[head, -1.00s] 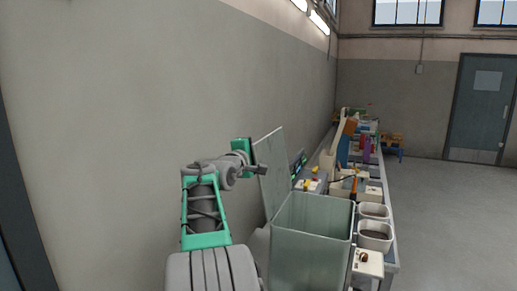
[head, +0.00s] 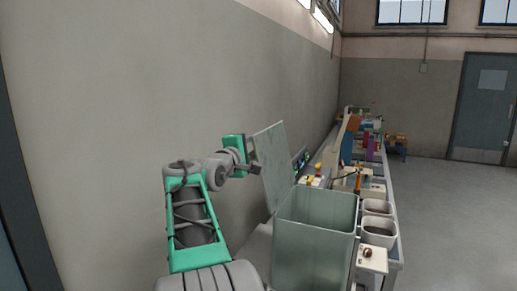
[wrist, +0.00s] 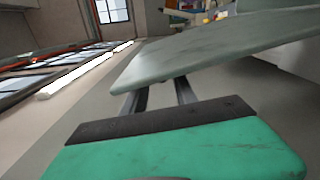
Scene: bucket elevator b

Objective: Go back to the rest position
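My gripper (head: 252,158) is at the left edge of an upright grey-green panel (head: 273,165), which looks like the raised lid of a grey bin (head: 315,235). In the wrist view, the gripper's two dark fingers (wrist: 161,95) stand apart with a gap between them. The panel (wrist: 220,50) crosses in front of the finger ends and hides the tips. I cannot tell whether the fingers touch it. My arm reaches up from the bottom of the head view, bent at the elbow.
A plain wall (head: 180,80) runs close along the left. A long bench with colourful parts and two small grey tubs (head: 379,233) extends behind and right of the bin. Open floor (head: 450,220) lies to the right, with a door (head: 482,105) at the back.

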